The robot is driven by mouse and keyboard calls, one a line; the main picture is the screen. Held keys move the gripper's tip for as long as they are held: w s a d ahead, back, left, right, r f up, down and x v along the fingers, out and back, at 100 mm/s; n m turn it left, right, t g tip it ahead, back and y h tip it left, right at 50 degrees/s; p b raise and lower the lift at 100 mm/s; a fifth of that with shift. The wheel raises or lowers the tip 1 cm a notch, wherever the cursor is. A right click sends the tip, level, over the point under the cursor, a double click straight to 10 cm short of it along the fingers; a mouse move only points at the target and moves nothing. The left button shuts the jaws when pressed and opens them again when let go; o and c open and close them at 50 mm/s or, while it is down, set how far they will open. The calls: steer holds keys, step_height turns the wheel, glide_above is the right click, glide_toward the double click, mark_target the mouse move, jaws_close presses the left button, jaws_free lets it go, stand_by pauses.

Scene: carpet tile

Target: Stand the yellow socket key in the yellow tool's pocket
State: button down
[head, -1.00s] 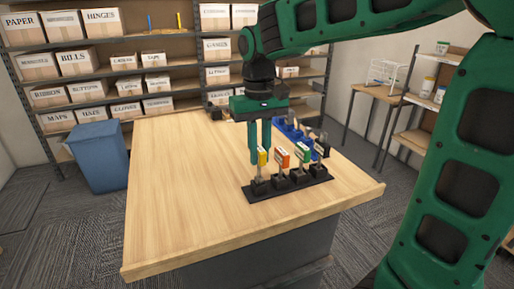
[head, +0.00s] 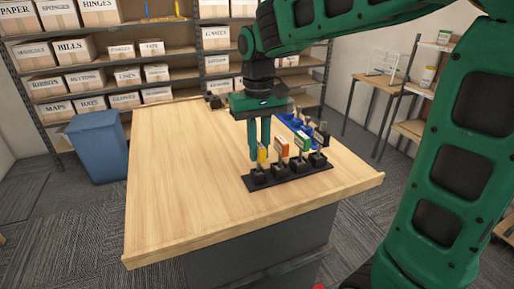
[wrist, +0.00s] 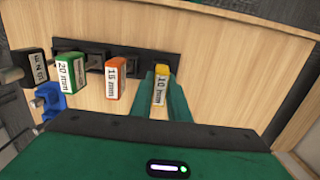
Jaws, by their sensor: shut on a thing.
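The yellow socket key (head: 262,154) has a yellow head with a white label reading 10 mm, which shows in the wrist view (wrist: 160,92). My gripper (head: 259,150) is shut on it, one green finger on each side of the head. The key is upright at the leftmost pocket (head: 259,177) of the black rack (head: 290,181). Its shaft is mostly hidden, and I cannot tell how deep it sits. The orange key (head: 281,147), green key (head: 303,143) and a black-headed key (head: 321,139) stand in the other pockets.
The table's left side is clear. A blue bin (head: 98,145) stands beyond the table, before shelves of boxes.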

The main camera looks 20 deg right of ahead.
steer(key=c, duration=1.6)
jaws_free()
steer(key=r, duration=1)
steer(key=shift+w+r, duration=0.25)
steer(key=shift+r, duration=0.1)
steer(key=s+d+f+m, duration=0.2)
steer(key=s+d+f, duration=0.3)
steer(key=s, duration=0.3)
steer(key=s+d+f+m, duration=0.2)
steer(key=s+d+f, duration=0.4)
steer(key=s, duration=0.2)
steer(key=s+d+f+m, duration=0.2)
steer(key=s+d+f, duration=0.4)
steer(key=s, duration=0.1)
steer(key=shift+s+d+f, duration=0.25)
steer(key=shift+s, duration=0.15)
